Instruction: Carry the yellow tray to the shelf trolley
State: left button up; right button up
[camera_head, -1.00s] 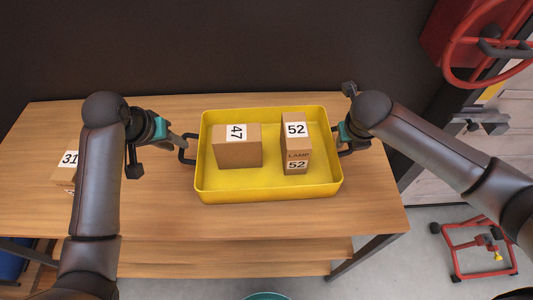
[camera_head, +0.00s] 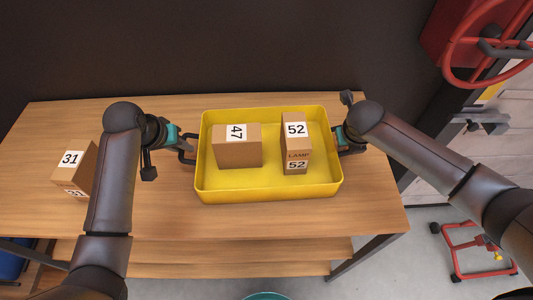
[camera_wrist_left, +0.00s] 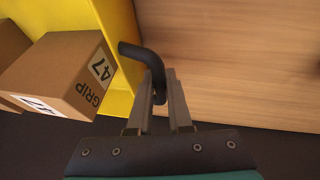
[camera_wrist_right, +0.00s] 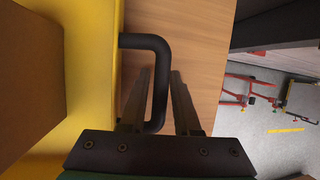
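The yellow tray (camera_head: 268,198) stands on the wooden table, with a carton marked 47 (camera_head: 237,155) and a carton marked 52 (camera_head: 296,149) in it. My left gripper (camera_head: 189,146) is at the tray's left handle; in the left wrist view that black handle (camera_wrist_left: 147,55) reaches between the fingers (camera_wrist_left: 160,88), with a narrow gap visible. My right gripper (camera_head: 343,142) is at the tray's right handle. The shelf trolley cannot be made out.
A carton marked 31 (camera_head: 77,172) stands on the table (camera_head: 160,225) at the left, beyond my left forearm. A dark wall (camera_head: 230,50) rises behind the table. A red-framed stand (camera_head: 470,250) is on the floor at the right.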

grip_shut()
jog(key=shift+w+r, duration=0.1)
dwell(1.1)
